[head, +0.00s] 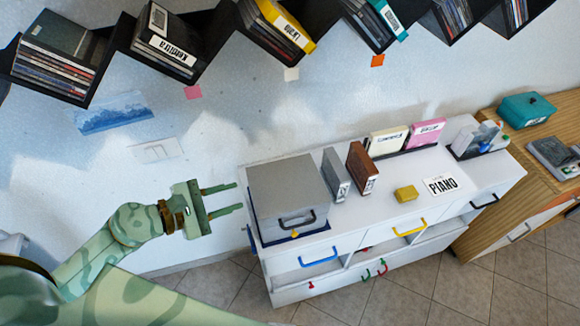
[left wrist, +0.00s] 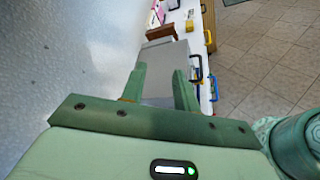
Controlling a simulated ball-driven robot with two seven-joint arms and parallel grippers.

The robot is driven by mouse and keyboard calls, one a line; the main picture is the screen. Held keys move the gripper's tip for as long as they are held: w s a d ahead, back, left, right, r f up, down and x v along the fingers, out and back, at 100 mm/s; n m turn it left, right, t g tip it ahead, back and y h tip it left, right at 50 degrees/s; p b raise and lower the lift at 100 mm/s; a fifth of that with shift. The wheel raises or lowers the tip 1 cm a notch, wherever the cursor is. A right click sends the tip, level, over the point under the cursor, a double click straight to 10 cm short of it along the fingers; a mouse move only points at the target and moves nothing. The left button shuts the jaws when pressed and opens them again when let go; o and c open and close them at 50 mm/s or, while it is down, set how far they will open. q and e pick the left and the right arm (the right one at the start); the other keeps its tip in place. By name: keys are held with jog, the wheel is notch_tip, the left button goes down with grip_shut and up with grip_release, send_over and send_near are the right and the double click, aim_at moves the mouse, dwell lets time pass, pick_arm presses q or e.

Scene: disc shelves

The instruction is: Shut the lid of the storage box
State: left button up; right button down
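The grey storage box (head: 283,180) stands at the left end of the white cabinet, with a dark handle (head: 297,221) on its front. Its broad grey face shows, but I cannot tell how far the lid is from shut. My left gripper (head: 239,197) is left of the box, its two fingers apart and pointing towards it, with nothing between them. In the left wrist view the open fingers (left wrist: 160,70) point at the grey box (left wrist: 164,55), which lies beyond them. My right gripper is not in view.
The white cabinet (head: 415,250) has coloured drawer handles. Disc cases (head: 362,168), a yellow block (head: 406,193) and a PIANO card (head: 441,186) are on its top. Zigzag shelves (head: 120,40) with discs hang above. A wooden desk (head: 500,180) stands at the right. Floor in front is clear.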

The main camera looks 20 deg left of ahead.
pick_arm(q)
jog(key=shift+m, duration=0.5)
jog(key=p+x, duration=0.1)
jog(key=x, duration=0.9)
jog(key=p+x, duration=0.1)
jog(key=x, duration=0.5)
jog(key=shift+d+r+p, duration=0.3)
jog(key=shift+r+p, duration=0.05)
grip_shut()
